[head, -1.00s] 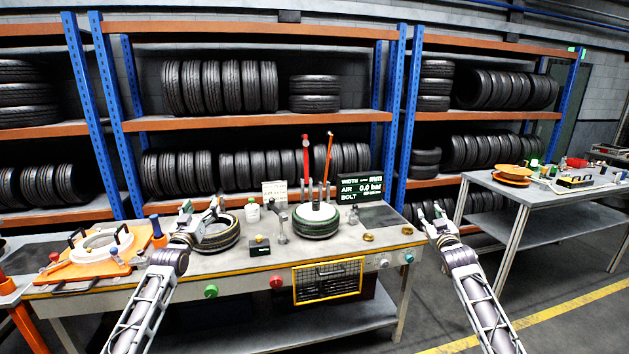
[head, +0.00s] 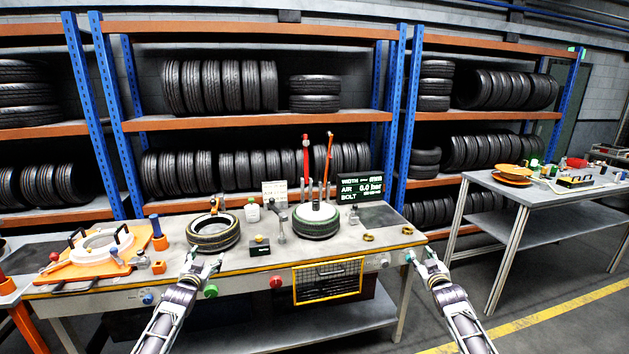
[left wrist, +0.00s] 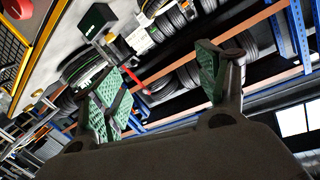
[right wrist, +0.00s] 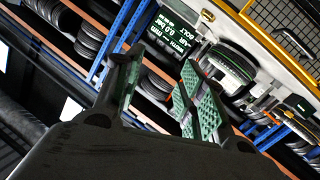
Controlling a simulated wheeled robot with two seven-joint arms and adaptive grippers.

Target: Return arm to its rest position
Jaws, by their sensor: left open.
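My left gripper (head: 205,266) is over the front edge of the workbench (head: 250,270), in front of the left tyre and apart from it. Its green-padded fingers are spread and empty in the left wrist view (left wrist: 172,72). My right gripper (head: 425,258) hangs beside the bench's right end. Its fingers are apart with nothing between them in the right wrist view (right wrist: 160,78). The left tyre (head: 213,246) lies flat on the bench, with an orange and black item at its far side.
A second tyre (head: 316,226) lies flat on a stand with upright posts, beside the readout screen (head: 361,188). An orange plate (head: 95,258) with a white ring is at the bench's left. Coloured buttons line the front edge. A side table (head: 530,193) stands right; floor between is clear.

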